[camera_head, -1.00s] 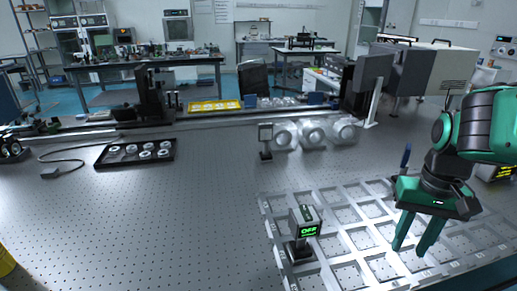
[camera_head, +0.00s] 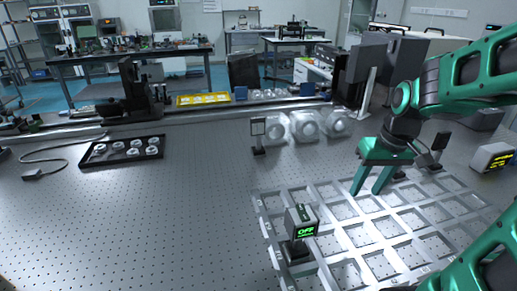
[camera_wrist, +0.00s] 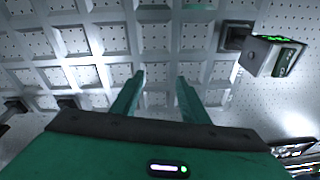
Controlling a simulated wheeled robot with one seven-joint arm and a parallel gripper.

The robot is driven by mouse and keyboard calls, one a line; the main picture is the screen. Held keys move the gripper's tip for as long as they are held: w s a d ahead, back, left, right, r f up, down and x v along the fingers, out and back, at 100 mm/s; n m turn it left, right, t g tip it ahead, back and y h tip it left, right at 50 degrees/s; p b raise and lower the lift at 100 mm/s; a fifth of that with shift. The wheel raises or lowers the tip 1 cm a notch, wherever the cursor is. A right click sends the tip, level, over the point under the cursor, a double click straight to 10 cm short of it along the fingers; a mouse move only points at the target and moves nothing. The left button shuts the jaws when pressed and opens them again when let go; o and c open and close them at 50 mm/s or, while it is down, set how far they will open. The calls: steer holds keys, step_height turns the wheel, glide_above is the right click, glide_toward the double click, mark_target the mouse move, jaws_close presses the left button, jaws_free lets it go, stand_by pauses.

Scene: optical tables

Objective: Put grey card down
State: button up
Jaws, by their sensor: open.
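My gripper (camera_head: 368,192) is green, with its two fingers apart and pointing down over the far part of the silver grid tray (camera_head: 262,207). In the wrist view my gripper (camera_wrist: 161,78) has nothing between its fingers, and tray cells show beyond them. A small upright grey card (camera_head: 258,127) on a dark stand is left of the gripper, apart from it, behind the tray. A second, dark panel (camera_head: 440,141) on a stand is right of the gripper. I cannot tell for sure which of these is the task's grey card.
A small meter reading OFF (camera_head: 301,222) stands on the tray's left part; it also shows in the wrist view (camera_wrist: 272,54). Clear round parts (camera_head: 305,125) stand behind. A black tray (camera_head: 122,150) of white discs lies left. The perforated table between is clear.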

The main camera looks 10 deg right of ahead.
steer(key=w+a+f+n+t+y, duration=0.1)
steer(key=w+a+f+n+t, duration=0.15)
steer(key=w, duration=0.85)
steer(key=w+a+f+n+t+y, duration=0.15)
steer(key=w+n, duration=0.25)
steer(key=w, duration=0.7)
steer(key=n+t+y, duration=0.4)
steer(key=y, duration=0.3)
glide_toward(251, 150)
steer(key=r, duration=0.1)
steer(key=d+r, duration=0.1)
steer(key=s+r, duration=0.1)
steer(key=shift+d+r, duration=0.25)
steer(key=shift+r, duration=0.05)
steer(key=shift+w+a+f, duration=0.1)
steer(key=shift+w+a, duration=0.05)
steer(key=shift+w, duration=0.25)
steer(key=shift+y, duration=0.25)
steer(key=x, duration=0.5)
steer(key=shift+w+a, duration=0.2)
steer(key=shift+r+x, duration=0.2)
steer(key=shift+x, duration=1.15)
steer(key=shift+r+x, duration=0.15)
steer(key=shift+x, duration=1.15)
steer(key=shift+a+r, duration=0.1)
steer(key=shift+a, duration=0.1)
jaws_close()
